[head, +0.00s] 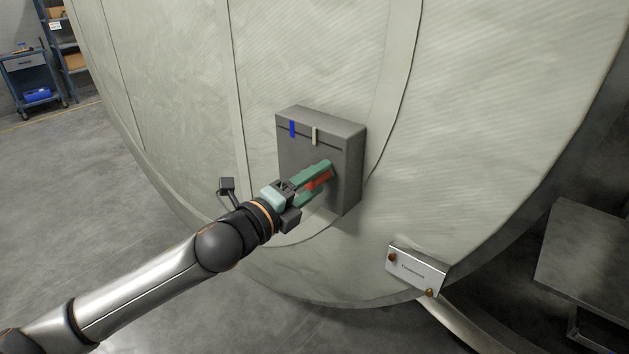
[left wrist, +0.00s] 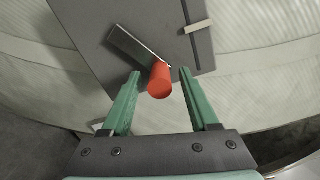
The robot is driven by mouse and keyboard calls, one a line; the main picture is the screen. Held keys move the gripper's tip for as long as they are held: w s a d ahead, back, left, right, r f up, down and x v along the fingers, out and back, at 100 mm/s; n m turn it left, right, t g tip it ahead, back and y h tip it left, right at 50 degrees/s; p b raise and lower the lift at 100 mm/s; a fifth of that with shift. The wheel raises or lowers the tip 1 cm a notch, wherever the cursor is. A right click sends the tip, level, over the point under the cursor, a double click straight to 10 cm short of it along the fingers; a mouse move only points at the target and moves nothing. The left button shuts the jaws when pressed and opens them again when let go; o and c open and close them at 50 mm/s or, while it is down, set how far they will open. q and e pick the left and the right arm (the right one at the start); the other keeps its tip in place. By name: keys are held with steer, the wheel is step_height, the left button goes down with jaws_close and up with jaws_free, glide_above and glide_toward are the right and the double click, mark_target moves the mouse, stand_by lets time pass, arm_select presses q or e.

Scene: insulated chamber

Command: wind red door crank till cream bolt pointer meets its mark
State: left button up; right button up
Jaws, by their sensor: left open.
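The red crank handle (head: 319,179) stands out from the front of a grey box (head: 352,155) on the chamber door. My left gripper (head: 318,182) is open, with its green fingers on either side of the handle. In the left wrist view the red handle (left wrist: 160,80) lies between the fingertips (left wrist: 158,82), with the grey crank arm (left wrist: 133,45) running to the upper left. The cream pointer (head: 314,136) sits on the box's upper slot, to the right of the blue mark (head: 292,129) and apart from it. The cream pointer also shows in the left wrist view (left wrist: 198,26). My right gripper is out of view.
A small labelled panel (head: 416,270) with a red and a yellow knob is low on the right. A grey metal table (head: 590,250) stands at the far right. A blue cart (head: 33,80) and shelving are far left. Floor on the left is clear.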

arm_select(q)
steer(key=b+v, duration=0.2)
steer(key=v, duration=1)
steer(key=shift+s+a, duration=0.15)
steer(key=shift+s, duration=0.05)
steer(key=s+f+n+g+y, duration=0.1)
steer(key=s+f+n+y, duration=0.1)
steer(key=f+n, duration=0.65)
steer(key=s+f+n+y, duration=0.15)
steer(key=f+n, duration=0.45)
steer(key=f, duration=0.6)
steer(key=s+a+f+n+g+y, duration=0.1)
steer(key=s+a+f+n, duration=0.1)
steer(key=s+f+n, duration=0.2)
steer(key=s+a+f+n+g+y, duration=0.1)
steer(key=s+a+f+n+y, duration=0.1)
steer(key=s+f, duration=0.5)
steer(key=s+a+f+n+g+y+p, duration=0.1)
steer(key=s+a+f+n+y, duration=0.1)
steer(key=s+f+n, duration=0.3)
step_height(320, 180, down, 4)
steer(key=shift+s+a+r+n+g, duration=0.2)
steer(key=shift+a+n+g, duration=0.25)
steer(key=shift+a, duration=0.3)
